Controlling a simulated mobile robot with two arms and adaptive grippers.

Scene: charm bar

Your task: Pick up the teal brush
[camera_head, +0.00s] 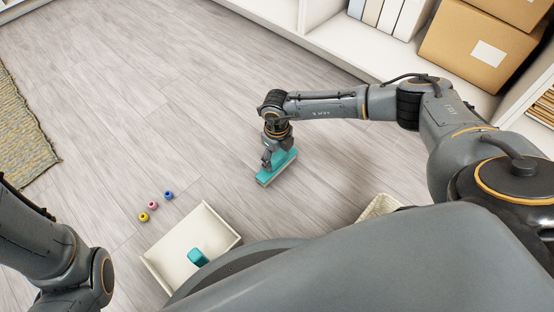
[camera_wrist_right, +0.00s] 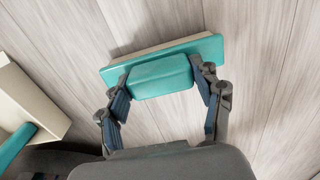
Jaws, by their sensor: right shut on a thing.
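The teal brush (camera_head: 281,168) is in the middle of the head view, over the wooden floor. It has a teal back with a raised grip block and a pale bristle side facing down. My right gripper (camera_head: 270,158) is shut on the brush. In the right wrist view the two fingers of the gripper (camera_wrist_right: 160,84) press on either side of the brush's grip block (camera_wrist_right: 160,75). I cannot tell whether the bristles touch the floor. Only my left arm shows at the lower left; its gripper is out of view.
A cream open box (camera_head: 222,225) holds a teal object (camera_head: 198,258). Several small beads, among them a pink one (camera_head: 152,205), lie on the floor (camera_head: 130,110) beside it. White shelves with cardboard boxes (camera_head: 482,45) stand at the back right. A woven rug (camera_head: 22,145) lies at left.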

